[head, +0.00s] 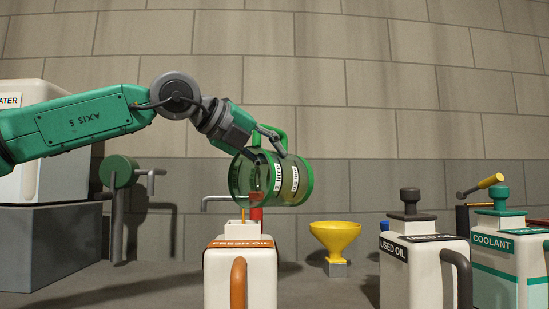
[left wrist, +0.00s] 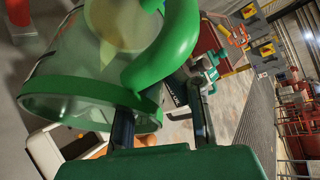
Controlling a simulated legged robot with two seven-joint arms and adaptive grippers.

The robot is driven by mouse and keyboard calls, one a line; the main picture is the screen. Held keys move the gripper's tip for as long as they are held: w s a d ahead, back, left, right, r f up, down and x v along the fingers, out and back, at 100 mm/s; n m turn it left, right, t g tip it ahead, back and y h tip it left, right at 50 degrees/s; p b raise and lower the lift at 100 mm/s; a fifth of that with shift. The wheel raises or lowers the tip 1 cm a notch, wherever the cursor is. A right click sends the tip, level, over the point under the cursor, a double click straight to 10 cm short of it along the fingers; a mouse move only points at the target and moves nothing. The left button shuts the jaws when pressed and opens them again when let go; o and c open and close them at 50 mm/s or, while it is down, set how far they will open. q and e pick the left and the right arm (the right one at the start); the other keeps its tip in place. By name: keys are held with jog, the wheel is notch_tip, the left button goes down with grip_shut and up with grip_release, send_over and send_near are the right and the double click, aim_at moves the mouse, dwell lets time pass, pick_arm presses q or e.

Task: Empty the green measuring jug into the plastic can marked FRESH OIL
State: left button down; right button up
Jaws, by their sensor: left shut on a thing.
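The green measuring jug (head: 306,183) is see-through with green rims and lies tipped on its side in the air, above the can. My left gripper (head: 270,142) is shut on its green handle (left wrist: 165,55). One end of the jug faces left, over the neck of the can. The plastic can marked FRESH OIL (head: 225,284) is white with an orange band and orange handle, and stands upright at the lower middle. My right gripper is in neither view.
A yellow funnel (head: 334,236) stands right of the can. The USED OIL can (head: 408,270) and COOLANT can (head: 500,265) stand farther right. A white WATER container (head: 55,165) sits on a grey block (head: 55,245) at the left.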

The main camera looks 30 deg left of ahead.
pick_arm(q)
jog(key=shift+s+a+t+b, duration=0.1)
jog(key=shift+s+t+b, duration=0.35)
jog(key=shift+b, duration=0.85)
dwell(1.2)
jog(key=shift+s+a+r+t+h, duration=0.1)
jog(key=shift+s+t+h, duration=0.2)
jog(key=shift+s+t, duration=0.2)
jog(key=shift+s+a+r+t+h, duration=0.1)
jog(key=shift+s+t+h, duration=0.2)
jog(key=shift+s+t, duration=0.15)
dwell(2.5)
